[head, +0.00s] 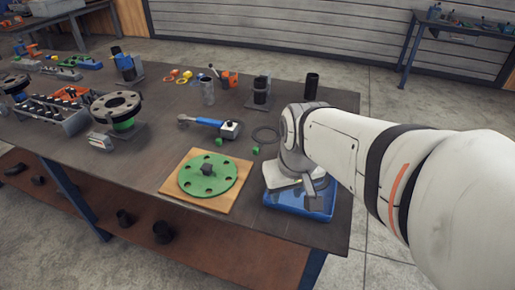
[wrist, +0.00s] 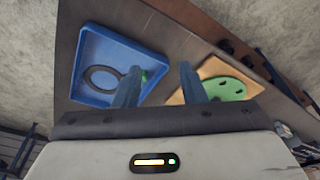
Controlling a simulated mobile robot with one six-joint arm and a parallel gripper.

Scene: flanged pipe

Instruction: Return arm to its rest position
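My arm reaches in from the right in the head view. My gripper (head: 311,200) hangs over the blue tray (head: 284,208) at the table's front right corner. In the wrist view the two fingers of my gripper (wrist: 158,75) stand apart with nothing between them. The blue tray (wrist: 88,40) there holds a dark ring (wrist: 90,75) lying flat. A small green piece (wrist: 144,76) shows close by the left finger. Left of the tray in the head view, a green flange disc (head: 190,181) with several holes and a dark block in its middle lies on a wooden board (head: 232,199).
A blue-handled tool (head: 207,121), a thin dark ring (head: 266,134) and small green pieces lie behind the board. Upright dark cylinders (head: 312,86) stand at the back. A flanged pipe part (head: 116,104) and a parts crate (head: 60,124) are at left. The table front is clear left of the board.

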